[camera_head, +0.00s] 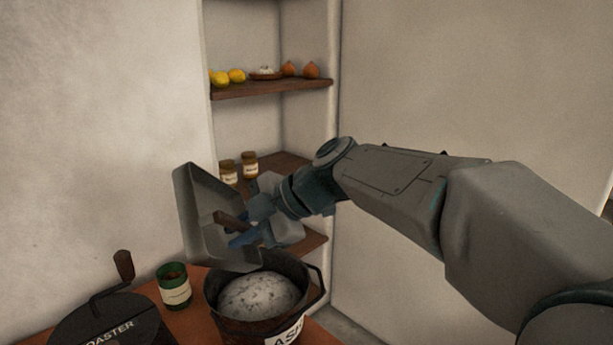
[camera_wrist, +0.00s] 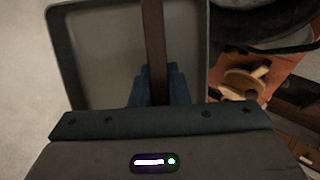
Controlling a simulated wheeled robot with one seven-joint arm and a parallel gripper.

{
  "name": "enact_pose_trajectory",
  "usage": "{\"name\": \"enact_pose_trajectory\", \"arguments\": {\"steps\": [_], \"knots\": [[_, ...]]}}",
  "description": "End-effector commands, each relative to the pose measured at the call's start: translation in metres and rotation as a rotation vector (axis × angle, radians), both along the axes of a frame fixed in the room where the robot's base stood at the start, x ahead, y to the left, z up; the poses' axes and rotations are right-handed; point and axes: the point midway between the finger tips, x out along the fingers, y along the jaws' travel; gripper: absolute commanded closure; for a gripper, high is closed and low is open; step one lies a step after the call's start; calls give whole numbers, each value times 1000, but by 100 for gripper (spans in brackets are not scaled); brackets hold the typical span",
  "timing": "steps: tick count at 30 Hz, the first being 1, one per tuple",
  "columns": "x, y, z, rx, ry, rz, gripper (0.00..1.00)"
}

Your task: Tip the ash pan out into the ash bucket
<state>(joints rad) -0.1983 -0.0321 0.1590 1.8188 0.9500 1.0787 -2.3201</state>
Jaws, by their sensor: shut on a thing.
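The grey metal ash pan (camera_head: 200,228) is tilted steeply on its side, above and left of the ash bucket. Its visible inside looks empty. My gripper (camera_head: 245,232) is shut on the pan's brown handle; the handle (camera_wrist: 153,45) also runs between the fingers in the wrist view, with the pan (camera_wrist: 95,60) beyond. The dark ash bucket (camera_head: 262,325) stands on the table with a label partly reading "ASH", cut off by the frame. A rounded heap of pale grey ash (camera_head: 258,296) fills its mouth. The pan's lower end overlaps the bucket's back rim in the head view; I cannot tell whether they touch.
A dark roaster (camera_head: 105,322) with a crank and a green labelled jar (camera_head: 174,287) stand left of the bucket on the orange-brown table. Wall shelves (camera_head: 270,88) behind hold fruit and small jars. A plain wall lies to the right.

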Motion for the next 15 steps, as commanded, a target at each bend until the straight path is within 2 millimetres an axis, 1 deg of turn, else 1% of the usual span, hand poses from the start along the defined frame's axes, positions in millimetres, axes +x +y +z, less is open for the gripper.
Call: {"name": "enact_pose_trajectory", "arguments": {"steps": [1,15], "knots": [[0,1,6,-13,-2,1,100],[-1,8,3,-142,-19,2,100]]}}
